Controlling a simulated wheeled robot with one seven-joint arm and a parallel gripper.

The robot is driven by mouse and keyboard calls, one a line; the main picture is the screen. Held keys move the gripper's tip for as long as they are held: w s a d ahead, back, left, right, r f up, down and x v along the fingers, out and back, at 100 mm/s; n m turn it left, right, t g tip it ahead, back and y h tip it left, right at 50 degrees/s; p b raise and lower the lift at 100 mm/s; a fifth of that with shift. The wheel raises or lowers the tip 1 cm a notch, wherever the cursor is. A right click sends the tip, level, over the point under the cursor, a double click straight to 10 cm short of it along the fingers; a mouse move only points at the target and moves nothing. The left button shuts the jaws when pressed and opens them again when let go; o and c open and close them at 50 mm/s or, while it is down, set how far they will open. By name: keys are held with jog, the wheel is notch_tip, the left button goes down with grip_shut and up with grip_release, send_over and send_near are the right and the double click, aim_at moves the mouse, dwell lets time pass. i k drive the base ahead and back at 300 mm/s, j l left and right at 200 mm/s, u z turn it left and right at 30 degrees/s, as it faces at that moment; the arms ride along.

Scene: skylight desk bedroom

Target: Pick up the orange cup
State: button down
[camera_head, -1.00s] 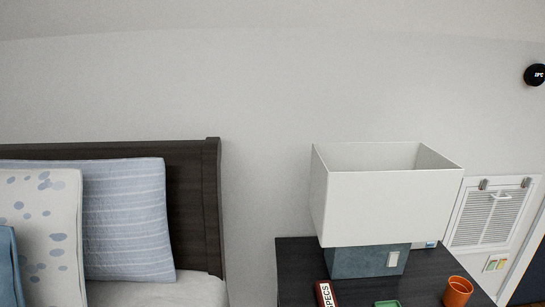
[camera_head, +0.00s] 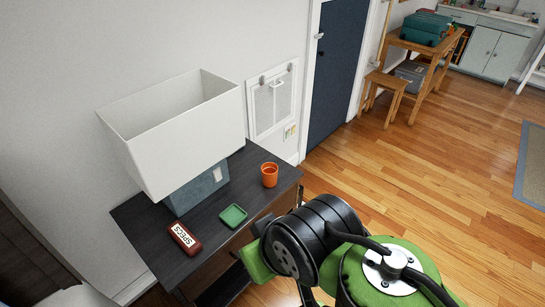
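The orange cup (camera_head: 269,175) stands upright near the right end of the dark nightstand (camera_head: 147,226). It stands clear of the other items on the top. My green and black arm fills the lower right, with its nearest part in front of the nightstand's front side. My gripper's fingers cannot be made out in this view. Nothing touches the cup.
A lamp with a large white shade (camera_head: 182,133) stands left of the cup. A small green tray (camera_head: 233,216) and a red SPECS case (camera_head: 184,238) lie nearer the front. Open wooden floor (camera_head: 420,190) lies right. A stool (camera_head: 386,88) stands farther back.

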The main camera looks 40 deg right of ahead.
aim_at(269, 169)
jog(key=z, duration=0.9)
